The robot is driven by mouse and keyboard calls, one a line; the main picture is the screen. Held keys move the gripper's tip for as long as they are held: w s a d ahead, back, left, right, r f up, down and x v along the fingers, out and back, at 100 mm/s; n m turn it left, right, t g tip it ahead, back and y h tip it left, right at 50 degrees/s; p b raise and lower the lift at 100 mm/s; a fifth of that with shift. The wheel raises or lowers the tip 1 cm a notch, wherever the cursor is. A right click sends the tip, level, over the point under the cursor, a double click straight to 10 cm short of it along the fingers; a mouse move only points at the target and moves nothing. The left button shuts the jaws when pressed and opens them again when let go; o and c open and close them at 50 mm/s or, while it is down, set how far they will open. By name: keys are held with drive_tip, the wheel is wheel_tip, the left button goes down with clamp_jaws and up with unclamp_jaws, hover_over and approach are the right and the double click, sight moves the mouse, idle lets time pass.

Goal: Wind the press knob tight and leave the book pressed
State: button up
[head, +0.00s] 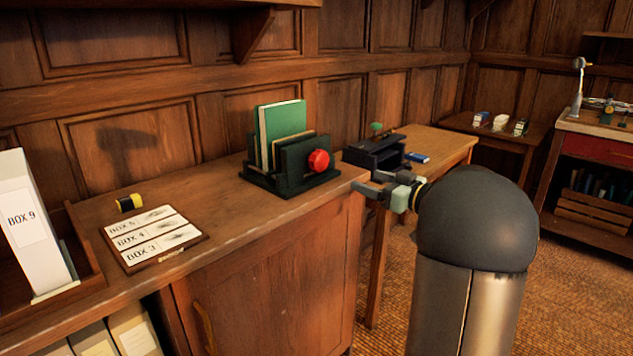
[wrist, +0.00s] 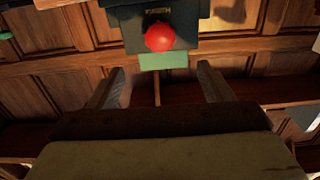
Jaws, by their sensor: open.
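The dark green press (head: 262,182) stands on the wooden counter with its round red knob (head: 318,160) on the front face. A green book (head: 281,123) stands upright between its plates, with paler sheets or covers beside it. My gripper (head: 374,184) is open and empty, to the right of the press and lower than the knob, apart from it. In the wrist view the picture is upside down: the red knob (wrist: 159,38) shows beyond and between my two spread fingers (wrist: 161,82). Whether the plates grip the book tightly cannot be seen.
A dark open box (head: 374,156) and a blue item (head: 417,157) sit on the table behind my gripper. The counter in front of the press is clear.

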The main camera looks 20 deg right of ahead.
sight(323, 164)
drive_tip(key=p+x, duration=0.2)
drive_tip(key=x, duration=1.5)
drive_tip(key=shift+w+r, duration=0.1)
drive_tip(key=c, duration=1)
